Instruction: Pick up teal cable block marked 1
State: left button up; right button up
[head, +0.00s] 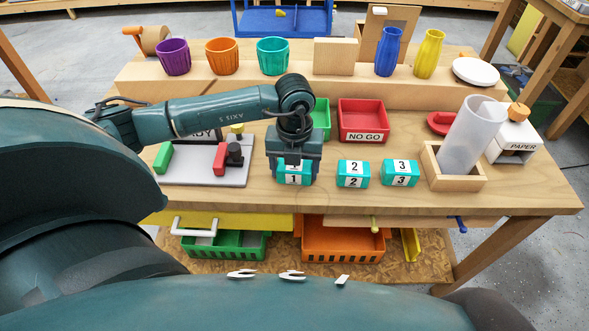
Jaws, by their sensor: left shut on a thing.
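The teal cable block marked 1 (293,179) is at the front of the wooden table, left of two similar blocks. My left gripper (294,165) comes down over it from above and is shut on it. The gripper hides the block's upper part; I cannot tell whether the block touches the table. The teal block marked 2 (353,174) and the teal block marked 3 (400,173) stand to its right, apart from the gripper. My right gripper is not in view.
A grey plate (205,178) with red and green parts lies left of the gripper. A red NO GO tray (363,120) and a green tray (321,118) stand behind. A wooden holder (455,183) with a translucent cylinder is at the right. The table's front edge is close.

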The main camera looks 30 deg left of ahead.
pick_arm(q)
jog(key=c, duration=0.4)
jog(key=shift+o, duration=0.2)
